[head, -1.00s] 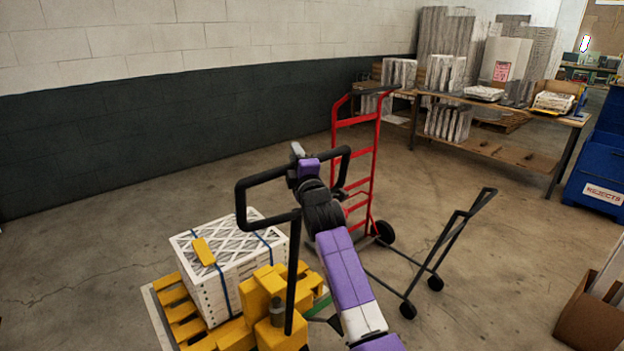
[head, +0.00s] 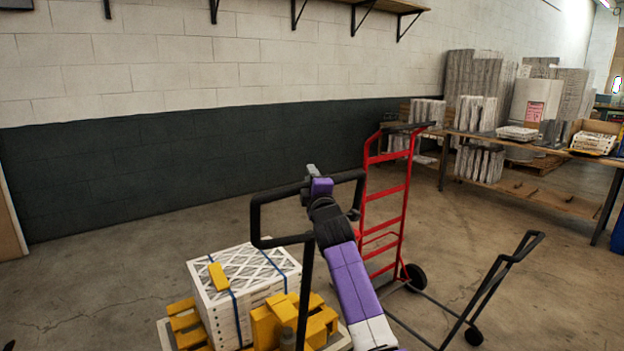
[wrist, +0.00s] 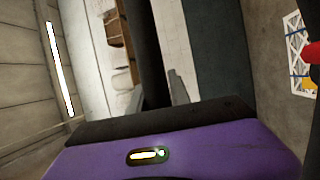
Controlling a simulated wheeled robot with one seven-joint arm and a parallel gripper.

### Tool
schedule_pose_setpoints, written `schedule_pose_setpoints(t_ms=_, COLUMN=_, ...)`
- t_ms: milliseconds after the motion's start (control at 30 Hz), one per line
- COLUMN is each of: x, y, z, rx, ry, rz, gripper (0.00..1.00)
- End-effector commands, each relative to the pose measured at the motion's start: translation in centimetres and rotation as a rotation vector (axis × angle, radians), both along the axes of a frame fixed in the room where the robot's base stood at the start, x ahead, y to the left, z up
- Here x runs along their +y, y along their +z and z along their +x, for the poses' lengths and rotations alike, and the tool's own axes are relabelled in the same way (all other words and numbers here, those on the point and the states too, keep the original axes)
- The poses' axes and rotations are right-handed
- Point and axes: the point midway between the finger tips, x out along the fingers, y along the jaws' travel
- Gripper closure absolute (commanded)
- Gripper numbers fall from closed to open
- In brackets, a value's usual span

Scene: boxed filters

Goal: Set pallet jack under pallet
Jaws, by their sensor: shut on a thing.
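My gripper (head: 318,182) is shut on the handle's upper part. In the wrist view, the dark handle bar (wrist: 146,45) runs between the fingers of my gripper (wrist: 158,98).
A red hand truck (head: 385,205) stands just behind my arm. A black-handled cart (head: 497,285) is at the right. A workbench (head: 535,195) with filters is at the back right. The wall is behind; floor left of the stack is clear.

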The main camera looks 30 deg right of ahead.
Motion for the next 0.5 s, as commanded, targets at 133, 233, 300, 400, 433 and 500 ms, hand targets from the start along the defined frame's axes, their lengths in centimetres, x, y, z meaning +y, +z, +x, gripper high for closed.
schedule_pose_setpoints(t_ms=133, x=0.93, y=-1.17, z=0.33, rx=0.018, ry=0.012, rz=0.003, gripper=0.57)
schedule_pose_setpoints(t_ms=233, x=0.76, y=-0.92, z=0.27, rx=0.015, ry=0.010, rz=0.002, gripper=0.55)
schedule_pose_setpoints(t_ms=300, x=0.62, y=-0.78, z=0.22, rx=0.012, ry=0.008, rz=0.002, gripper=0.55)
schedule_pose_setpoints(t_ms=400, x=0.48, y=-0.62, z=0.17, rx=0.010, ry=0.006, rz=0.001, gripper=0.55)
schedule_pose_setpoints(t_ms=433, x=0.45, y=-0.59, z=0.14, rx=0.010, ry=0.005, rz=0.002, gripper=0.55)
schedule_pose_setpoints(t_ms=500, x=0.43, y=-0.58, z=-0.03, rx=0.009, ry=0.004, rz=0.001, gripper=0.55)
